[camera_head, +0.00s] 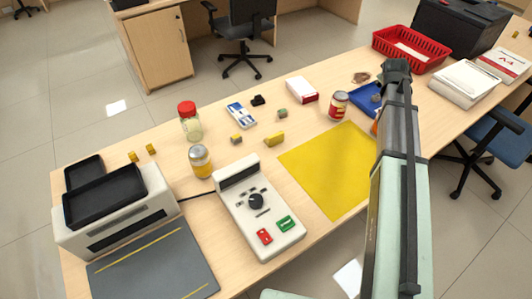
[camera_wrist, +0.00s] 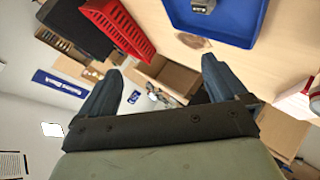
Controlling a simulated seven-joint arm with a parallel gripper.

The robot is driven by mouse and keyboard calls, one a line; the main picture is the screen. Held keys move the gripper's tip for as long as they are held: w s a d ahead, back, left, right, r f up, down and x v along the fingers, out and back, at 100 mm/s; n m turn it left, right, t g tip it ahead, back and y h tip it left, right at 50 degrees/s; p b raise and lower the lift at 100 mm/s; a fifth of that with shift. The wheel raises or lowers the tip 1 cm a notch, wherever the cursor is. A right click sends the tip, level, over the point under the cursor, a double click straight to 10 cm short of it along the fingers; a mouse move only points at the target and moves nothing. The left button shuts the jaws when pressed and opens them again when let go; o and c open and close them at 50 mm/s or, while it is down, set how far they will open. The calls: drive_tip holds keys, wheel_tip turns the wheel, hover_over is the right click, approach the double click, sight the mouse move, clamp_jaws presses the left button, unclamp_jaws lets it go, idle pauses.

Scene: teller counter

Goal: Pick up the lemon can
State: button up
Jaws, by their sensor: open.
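A can with a yellow lower part and pale upper part (camera_head: 200,161), which looks like the lemon can, stands upright left of the middle of the counter in the head view. It is behind the white keypad device and in front of a red-lidded jar. I cannot make it out in the wrist view. My gripper (camera_head: 396,68) is raised over the right part of the counter, far from this can. In the wrist view my gripper (camera_wrist: 163,72) has its two fingers wide apart with nothing between them.
A red can (camera_head: 337,106) stands beside a blue tray (camera_head: 363,101), near my arm. The red-lidded jar (camera_head: 190,122), the keypad device (camera_head: 258,210) and a printer-like machine (camera_head: 115,215) surround the yellow can. A flat yellow sheet (camera_head: 325,170) leaves low, open room mid-counter.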

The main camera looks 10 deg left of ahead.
drive_tip(key=s+a+f+n+g+y, duration=0.1)
drive_tip(key=s+a, duration=0.1)
drive_tip(key=a, duration=0.8)
drive_tip(key=s+a+n+g+y, duration=0.1)
drive_tip(key=s+a, duration=0.2)
drive_tip(key=a, duration=0.8)
wheel_tip(320, 180, up, 2)
drive_tip(key=n+g, duration=0.6)
drive_tip(key=g, duration=0.3)
hover_over(199, 150)
drive_tip(key=shift+w+y, duration=0.1)
drive_tip(key=shift+y, duration=0.3)
drive_tip(key=shift+s+f, duration=0.15)
drive_tip(key=shift+s, duration=0.05)
drive_tip(key=shift+f, duration=0.35)
wheel_tip(199, 150, down, 8)
drive_tip(key=shift+r, duration=0.25)
drive_tip(key=shift+s+a+f, duration=0.1)
drive_tip(key=shift+a+f, duration=0.05)
drive_tip(key=shift+f, duration=1.15)
drive_tip(key=shift+a+f, duration=0.1)
drive_tip(key=shift+f, duration=1.2)
